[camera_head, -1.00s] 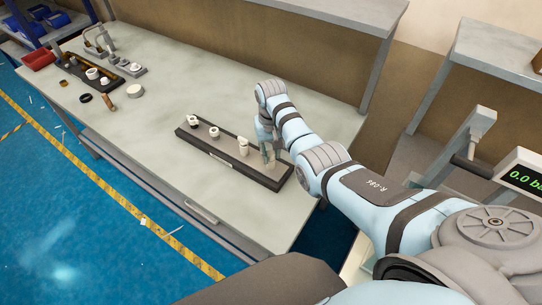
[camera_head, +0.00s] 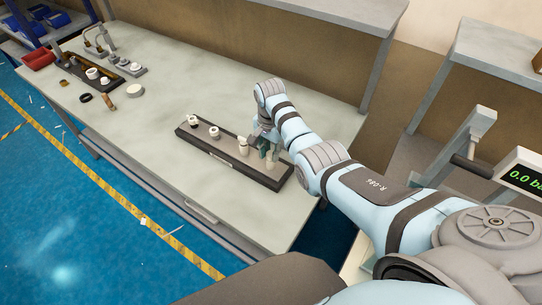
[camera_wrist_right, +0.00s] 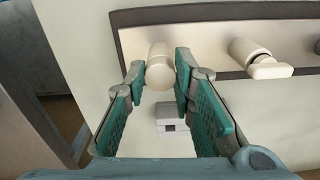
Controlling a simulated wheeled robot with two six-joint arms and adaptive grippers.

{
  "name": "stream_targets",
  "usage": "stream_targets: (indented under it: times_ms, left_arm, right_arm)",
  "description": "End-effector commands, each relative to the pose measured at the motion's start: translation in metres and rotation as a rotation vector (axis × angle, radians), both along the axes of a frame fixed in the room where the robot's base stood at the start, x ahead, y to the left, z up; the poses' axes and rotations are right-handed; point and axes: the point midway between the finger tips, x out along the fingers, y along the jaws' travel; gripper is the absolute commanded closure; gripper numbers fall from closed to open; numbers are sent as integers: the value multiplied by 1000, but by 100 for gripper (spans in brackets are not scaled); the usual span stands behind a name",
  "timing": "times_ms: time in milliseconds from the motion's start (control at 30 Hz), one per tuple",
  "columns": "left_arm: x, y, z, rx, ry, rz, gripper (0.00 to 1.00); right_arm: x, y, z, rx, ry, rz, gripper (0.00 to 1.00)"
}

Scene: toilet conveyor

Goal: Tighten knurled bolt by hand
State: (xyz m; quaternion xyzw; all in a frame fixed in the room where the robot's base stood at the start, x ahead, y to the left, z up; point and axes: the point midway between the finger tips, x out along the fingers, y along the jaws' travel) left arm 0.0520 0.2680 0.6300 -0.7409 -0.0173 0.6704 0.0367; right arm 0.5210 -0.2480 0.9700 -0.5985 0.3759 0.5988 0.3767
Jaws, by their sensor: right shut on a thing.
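My right gripper (camera_head: 267,150) is over the right end of a long dark tray (camera_head: 222,155) on the bench. In the right wrist view, the gripper (camera_wrist_right: 160,76) has its green fingers on both sides of a cream cylindrical piece (camera_wrist_right: 159,62) and is shut on it. The piece stands at the edge of the tray's pale strip (camera_wrist_right: 205,62). No knurling can be made out, and its lower end is hidden. A white fitting with a side stub (camera_wrist_right: 255,58) is beside it on the tray. My left gripper is not in view.
Two more white fittings (camera_head: 192,120) (camera_head: 214,132) stand further left on the tray. Several small parts and a red bin (camera_head: 38,59) are at the bench's far left. The middle of the bench (camera_head: 165,105) is clear. A gauge display (camera_head: 522,178) stands at right.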

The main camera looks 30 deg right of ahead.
Motion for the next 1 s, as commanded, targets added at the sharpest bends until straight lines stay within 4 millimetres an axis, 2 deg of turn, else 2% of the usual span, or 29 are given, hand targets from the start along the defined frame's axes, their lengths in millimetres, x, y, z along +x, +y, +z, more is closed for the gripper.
stream_targets:
  times_ms: [233,500,700,900,933,967,1000]
  left_arm:
    - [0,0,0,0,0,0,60]
    - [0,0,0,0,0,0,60]
    - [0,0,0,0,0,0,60]
    - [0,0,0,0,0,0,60]
    - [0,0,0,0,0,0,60]
    - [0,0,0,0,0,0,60]
    - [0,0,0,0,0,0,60]
  right_arm:
    - [0,2,-1,3,5,-407,100]
    - [0,2,-2,3,5,-455,100]
    - [2,2,-1,3,5,-828,100]
    - [2,2,-1,3,5,-872,100]
    - [2,2,-1,3,5,-871,75]
    - [2,2,-1,3,5,-871,70]
    - [2,1,-1,2,5,-871,70]
